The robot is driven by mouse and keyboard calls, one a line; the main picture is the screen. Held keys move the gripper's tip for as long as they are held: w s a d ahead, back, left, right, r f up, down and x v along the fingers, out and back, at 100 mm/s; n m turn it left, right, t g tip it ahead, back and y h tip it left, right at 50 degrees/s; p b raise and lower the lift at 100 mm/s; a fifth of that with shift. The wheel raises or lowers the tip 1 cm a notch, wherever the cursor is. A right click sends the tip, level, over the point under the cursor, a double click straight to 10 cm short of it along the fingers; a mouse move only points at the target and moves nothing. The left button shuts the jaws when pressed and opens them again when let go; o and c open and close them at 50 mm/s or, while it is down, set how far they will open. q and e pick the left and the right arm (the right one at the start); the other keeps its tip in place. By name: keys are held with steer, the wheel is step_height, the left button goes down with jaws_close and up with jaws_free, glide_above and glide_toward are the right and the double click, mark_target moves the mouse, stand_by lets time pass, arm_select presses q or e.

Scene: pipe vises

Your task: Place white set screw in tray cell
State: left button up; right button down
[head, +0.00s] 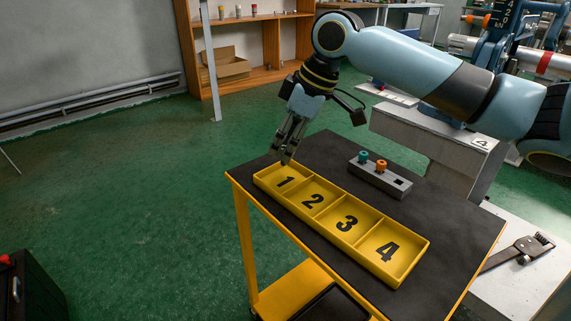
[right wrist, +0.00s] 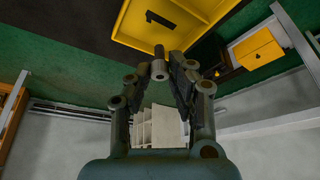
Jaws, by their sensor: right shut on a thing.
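The tray has cells marked 1 to 4, and all look empty. My left gripper is not in view.
A grey block (head: 380,177) with a teal screw (head: 363,156), an orange screw (head: 381,165) and an open square hole stands behind the tray. Both stand on the cart's black top (head: 440,215). A grey vise base (head: 430,140) stands beyond the cart.

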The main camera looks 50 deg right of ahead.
step_height(320, 180, down, 4)
steer(key=shift+r+b, duration=0.1)
steer(key=shift+b, duration=0.5)
steer(key=c, duration=1.2)
jaws_free()
steer(key=p+v, duration=0.6)
steer(key=v, duration=0.6)
steer(key=shift+s, duration=0.1)
